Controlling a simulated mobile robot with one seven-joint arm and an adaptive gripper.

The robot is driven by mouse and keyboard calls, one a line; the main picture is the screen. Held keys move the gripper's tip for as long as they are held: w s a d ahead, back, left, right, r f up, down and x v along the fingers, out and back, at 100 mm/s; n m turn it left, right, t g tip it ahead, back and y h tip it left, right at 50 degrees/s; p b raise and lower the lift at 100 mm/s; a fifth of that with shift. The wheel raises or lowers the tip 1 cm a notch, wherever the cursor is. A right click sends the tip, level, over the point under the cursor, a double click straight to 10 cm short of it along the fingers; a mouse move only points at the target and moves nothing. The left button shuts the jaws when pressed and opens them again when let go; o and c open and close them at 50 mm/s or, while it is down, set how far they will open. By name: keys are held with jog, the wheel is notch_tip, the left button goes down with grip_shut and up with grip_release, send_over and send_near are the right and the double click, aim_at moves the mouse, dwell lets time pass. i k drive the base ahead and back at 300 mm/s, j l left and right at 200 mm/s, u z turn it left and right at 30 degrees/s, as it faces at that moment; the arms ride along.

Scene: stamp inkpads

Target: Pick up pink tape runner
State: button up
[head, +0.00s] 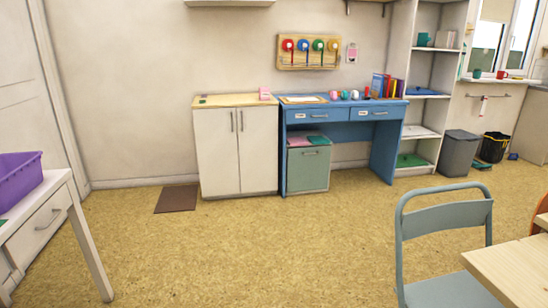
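A small pink object (265,94) sits on the wooden top at the right end of the white cabinet. Another small pink object (333,95) is on the blue desk, at the left of a row of small rounded items. Both are far off and too small to tell which, if either, is the pink tape runner. A pink and white item (352,53) hangs on the wall above the desk. My gripper is not in view.
The white cabinet (218,150) and blue desk (386,150) stand against the far wall. Open floor (250,245) lies before them, with a brown mat (177,199). A white table (45,225) is at left; a grey-green chair (447,225) and wooden table (515,270) are at right.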

aim_at(333, 96)
jog(key=i+j+u, duration=0.1)
jog(key=i+u, duration=0.3)
jog(key=i, duration=1)
jog(key=i+z, duration=0.15)
jog(key=i, duration=0.55)
jog(key=i+j+z, duration=0.2)
jog(key=i, duration=0.55)
jog(key=i+l+z, duration=0.15)
jog(key=i+z, duration=0.25)
jog(key=i, duration=0.25)
jog(key=i+z, duration=0.4)
jog(key=i, duration=0.25)
jog(key=i+l+u, duration=0.45)
jog(key=i+l, duration=1.35)
jog(key=l, duration=0.1)
